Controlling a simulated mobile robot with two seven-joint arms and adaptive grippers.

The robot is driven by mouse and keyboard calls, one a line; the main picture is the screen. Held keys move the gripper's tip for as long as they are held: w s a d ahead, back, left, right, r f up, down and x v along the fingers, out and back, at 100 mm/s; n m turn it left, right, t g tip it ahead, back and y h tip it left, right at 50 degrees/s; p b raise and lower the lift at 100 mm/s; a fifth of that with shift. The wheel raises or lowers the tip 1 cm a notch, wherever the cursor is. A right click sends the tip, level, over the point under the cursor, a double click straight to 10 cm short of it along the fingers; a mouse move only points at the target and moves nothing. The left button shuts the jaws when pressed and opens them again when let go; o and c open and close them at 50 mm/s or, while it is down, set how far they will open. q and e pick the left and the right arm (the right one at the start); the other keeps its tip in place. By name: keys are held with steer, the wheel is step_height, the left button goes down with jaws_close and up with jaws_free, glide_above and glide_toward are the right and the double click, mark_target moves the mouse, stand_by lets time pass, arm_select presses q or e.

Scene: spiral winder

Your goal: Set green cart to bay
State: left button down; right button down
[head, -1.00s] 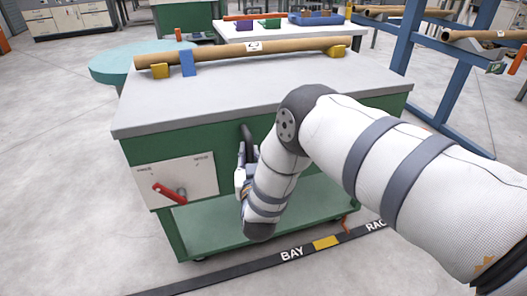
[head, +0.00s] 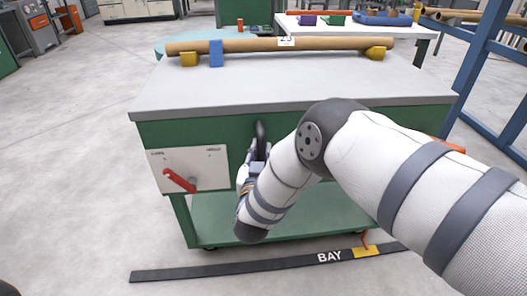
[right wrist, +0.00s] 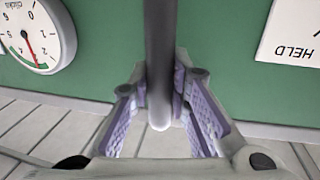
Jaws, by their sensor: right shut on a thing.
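The green cart (head: 350,131) stands with its grey top, green front and open lower shelf facing me. A dark upright handle (head: 261,138) is on its front, and it also shows in the right wrist view (right wrist: 161,40). My right gripper (head: 250,168) is shut on this handle; the wrist view shows its purple-padded fingers (right wrist: 160,108) on either side of the bar. The bay strip (head: 220,270), black and lettered BAY, lies on the floor just in front of the cart, with a yellow mark (head: 366,252) at its right. My left gripper is not in view.
A white plate with a red lever (head: 180,180) is on the cart's front left. A cardboard tube (head: 240,45) lies on the cart's blocks. A blue rack (head: 490,75) stands at the right, a white table behind. Floor at the left is clear.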

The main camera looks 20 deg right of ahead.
steer(key=shift+f, duration=0.1)
steer(key=c, duration=1.5)
jaws_free()
steer(key=v, duration=1.2)
